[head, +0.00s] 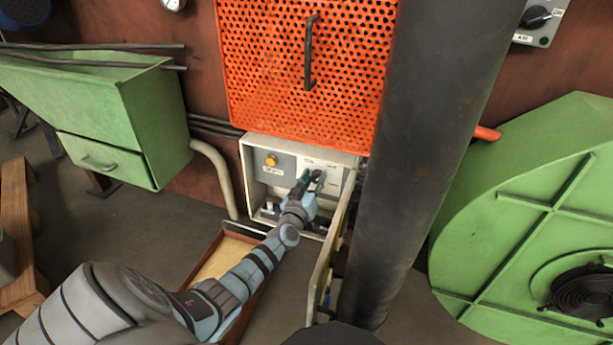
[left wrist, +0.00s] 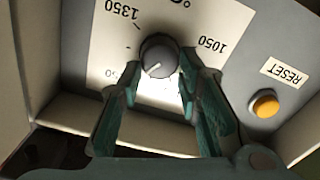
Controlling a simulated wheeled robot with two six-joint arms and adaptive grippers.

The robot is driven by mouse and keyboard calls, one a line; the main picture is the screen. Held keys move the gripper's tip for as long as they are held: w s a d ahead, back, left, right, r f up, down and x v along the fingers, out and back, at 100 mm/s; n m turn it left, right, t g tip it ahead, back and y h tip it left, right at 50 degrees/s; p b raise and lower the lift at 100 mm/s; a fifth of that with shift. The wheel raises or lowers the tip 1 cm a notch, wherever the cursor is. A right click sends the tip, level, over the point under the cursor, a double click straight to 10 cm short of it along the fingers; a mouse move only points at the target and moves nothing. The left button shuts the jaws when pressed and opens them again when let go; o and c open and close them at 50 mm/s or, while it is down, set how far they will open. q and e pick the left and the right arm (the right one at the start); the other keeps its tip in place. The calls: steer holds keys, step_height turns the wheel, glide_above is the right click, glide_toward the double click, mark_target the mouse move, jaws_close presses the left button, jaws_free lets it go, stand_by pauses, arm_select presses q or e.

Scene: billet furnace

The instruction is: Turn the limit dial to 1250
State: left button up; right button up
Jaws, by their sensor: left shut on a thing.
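The limit dial (left wrist: 158,58) is a round dark grey knob on a white scale plate (left wrist: 215,25). The wrist picture shows the plate upside down, with 1350 at upper left and 1050 at right. The knob's white pointer line points to the lower left in that view; other scale marks are partly hidden by the fingers. My left gripper (left wrist: 160,72) has its green fingers on both sides of the knob, shut on it. In the head view, the left gripper (head: 306,184) reaches into the control box (head: 250,178) and largely hides the dial.
A yellow RESET button (left wrist: 265,103) is beside the dial plate. The box's open door (head: 335,240) stands right of my arm, near a thick dark pipe (head: 425,150). An orange perforated guard (head: 270,60) is above. A shallow tray (head: 262,290) lies below my arm.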

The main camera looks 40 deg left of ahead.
arm_select(q)
steer(key=shift+w+d+r, duration=0.1)
steer(key=shift+w+d, duration=0.05)
steer(key=shift+d, duration=0.15)
steer(key=o, duration=1.2)
steer(key=shift+w+d+r, duration=0.15)
steer(key=shift+d, duration=0.15)
steer(key=shift+a, duration=0.15)
steer(key=shift+s, duration=0.55)
steer(key=v, duration=1.1)
steer(key=shift+s, duration=0.2)
arm_select(e)
steer(key=shift+w+f, duration=0.1)
steer(key=shift+f, duration=0.15)
